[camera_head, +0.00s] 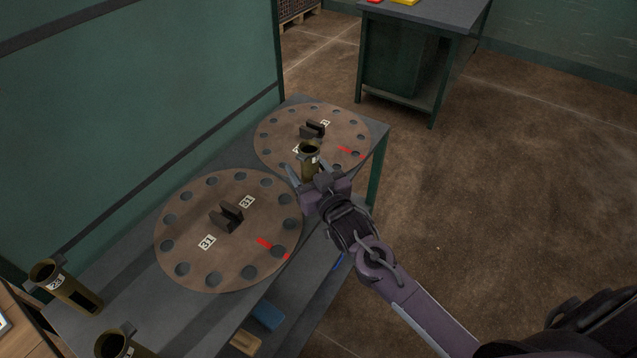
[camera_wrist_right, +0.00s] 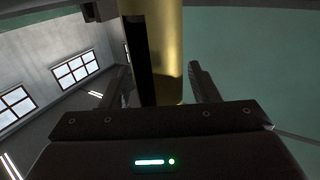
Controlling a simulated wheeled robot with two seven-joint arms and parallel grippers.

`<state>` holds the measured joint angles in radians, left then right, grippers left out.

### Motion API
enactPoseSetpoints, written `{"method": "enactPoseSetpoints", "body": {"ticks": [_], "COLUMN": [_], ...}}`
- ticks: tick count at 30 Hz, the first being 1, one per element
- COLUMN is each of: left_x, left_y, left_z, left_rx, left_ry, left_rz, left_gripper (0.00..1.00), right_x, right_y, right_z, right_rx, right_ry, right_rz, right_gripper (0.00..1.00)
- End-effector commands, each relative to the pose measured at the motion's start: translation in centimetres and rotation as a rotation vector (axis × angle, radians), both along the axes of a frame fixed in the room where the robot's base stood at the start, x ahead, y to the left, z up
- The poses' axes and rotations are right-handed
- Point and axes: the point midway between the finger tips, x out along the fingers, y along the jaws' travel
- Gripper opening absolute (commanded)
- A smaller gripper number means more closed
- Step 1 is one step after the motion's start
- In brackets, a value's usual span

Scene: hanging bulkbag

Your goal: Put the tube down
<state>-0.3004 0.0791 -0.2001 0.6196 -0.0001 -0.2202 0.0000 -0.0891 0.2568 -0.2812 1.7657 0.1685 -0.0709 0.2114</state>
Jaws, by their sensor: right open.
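A brass-coloured tube (camera_head: 309,158) stands upright at the near edge of the far round disc (camera_head: 270,140), between the jaws of my right gripper (camera_head: 309,172). In the right wrist view the tube (camera_wrist_right: 166,60) rises between the two open fingers (camera_wrist_right: 165,90), with a gap visible on each side. The tube's lower end is hidden by the gripper in the head view, so I cannot tell whether it rests in a hole. My left gripper is not in view.
A second disc (camera_head: 190,240) with holes round its rim lies nearer on the grey table (camera_head: 130,275). Two more tubes stand at the lower left, one labelled (camera_head: 68,288) and one cut off (camera_head: 118,345). Blue (camera_head: 267,315) and tan (camera_head: 245,342) blocks lie below. Floor to the right is clear.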

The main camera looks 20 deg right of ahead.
Motion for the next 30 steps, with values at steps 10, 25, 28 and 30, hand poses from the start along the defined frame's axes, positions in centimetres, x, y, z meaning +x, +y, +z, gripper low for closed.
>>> {"method": "enactPoseSetpoints", "body": {"ticks": [10,25,28,30], "left_x": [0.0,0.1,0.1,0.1], "left_y": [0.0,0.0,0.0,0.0], "left_z": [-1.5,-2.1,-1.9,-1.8], "left_rx": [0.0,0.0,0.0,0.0], "left_ry": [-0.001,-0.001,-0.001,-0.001], "left_rz": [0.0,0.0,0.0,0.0], "left_gripper": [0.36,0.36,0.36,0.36], "right_x": [-6.9,-10.5,-9.6,-9.2], "right_y": [-1.0,-1.7,-2.0,-2.1], "right_z": [-0.5,0.3,0.7,0.7], "right_rx": [-0.001,0.004,0.006,0.004], "right_ry": [0.006,-0.002,-0.004,-0.002], "right_rz": [0.001,-0.008,-0.014,-0.014], "right_gripper": [0.55,0.59,0.59,0.59]}}
